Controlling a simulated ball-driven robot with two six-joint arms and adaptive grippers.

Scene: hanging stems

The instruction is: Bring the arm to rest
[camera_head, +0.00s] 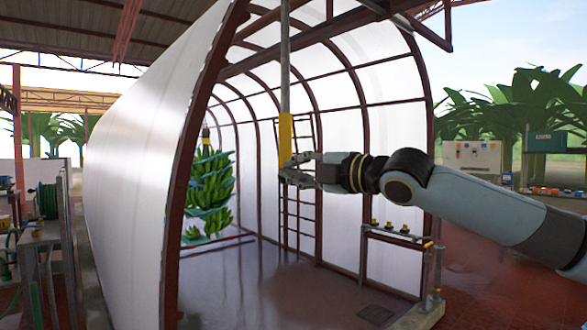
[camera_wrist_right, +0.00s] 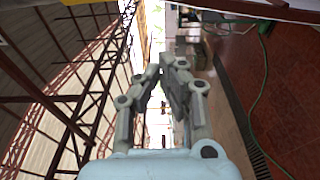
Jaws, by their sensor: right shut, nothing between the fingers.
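My right arm (camera_head: 470,205) reaches in from the right of the head view, stretched out toward the middle. Its gripper (camera_head: 287,172) is at the lower end of a yellow sleeve (camera_head: 285,138) on a hanging pole. I cannot tell whether they touch. In the right wrist view the gripper (camera_wrist_right: 163,68) has its fingers drawn together with nothing held between them. My left gripper is not in view.
A bunch of green bananas (camera_head: 211,185) hangs inside the arched white tunnel (camera_head: 135,160). A ladder (camera_head: 300,215) stands behind the gripper. A small stand with a button panel (camera_head: 400,236) is below my forearm. Open floor (camera_head: 275,285) lies in front.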

